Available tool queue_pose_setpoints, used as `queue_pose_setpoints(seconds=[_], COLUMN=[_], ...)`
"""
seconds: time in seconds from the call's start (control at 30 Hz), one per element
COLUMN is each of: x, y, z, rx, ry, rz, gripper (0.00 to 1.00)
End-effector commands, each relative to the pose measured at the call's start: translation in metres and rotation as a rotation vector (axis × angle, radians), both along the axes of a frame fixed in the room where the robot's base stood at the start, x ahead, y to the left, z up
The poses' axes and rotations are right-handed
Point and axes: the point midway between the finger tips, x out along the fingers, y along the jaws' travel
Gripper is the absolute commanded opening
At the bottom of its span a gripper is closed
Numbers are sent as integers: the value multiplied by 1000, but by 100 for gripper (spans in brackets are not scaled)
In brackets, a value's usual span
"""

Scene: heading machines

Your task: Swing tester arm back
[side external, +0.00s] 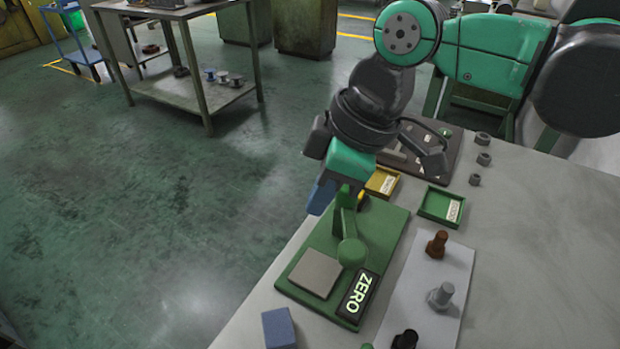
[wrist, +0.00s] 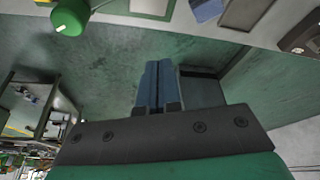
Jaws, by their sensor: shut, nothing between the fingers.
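The tester is a green base (side external: 382,222) on the table, with a grey square plate (side external: 315,273) and a dark display (side external: 361,293) reading ZERO. Its green arm (side external: 346,218) ends in a round green head (side external: 351,252), beside the plate and near the display. A round green part with a pale stem (wrist: 70,18) is at the upper left of the wrist view. My gripper (side external: 321,198) is shut and empty, its blue fingers just left of the tester arm in the side view; I cannot tell whether they touch it. The closed fingers also show in the wrist view (wrist: 158,72).
A blue block (side external: 279,328) lies near the table's left edge. Several small grey parts lie behind. The right tabletop (side external: 560,240) is clear.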

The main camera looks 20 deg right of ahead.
Motion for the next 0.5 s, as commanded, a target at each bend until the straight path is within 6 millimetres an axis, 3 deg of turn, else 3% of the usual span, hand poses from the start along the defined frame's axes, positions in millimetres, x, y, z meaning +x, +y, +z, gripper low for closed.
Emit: queue_pose_setpoints(seconds=[0.3,0.5], x=[8,9], y=[19,20], z=[-58,-79], rx=[1,2], ry=[3,4], rz=[-1,-6], gripper=[0,0])
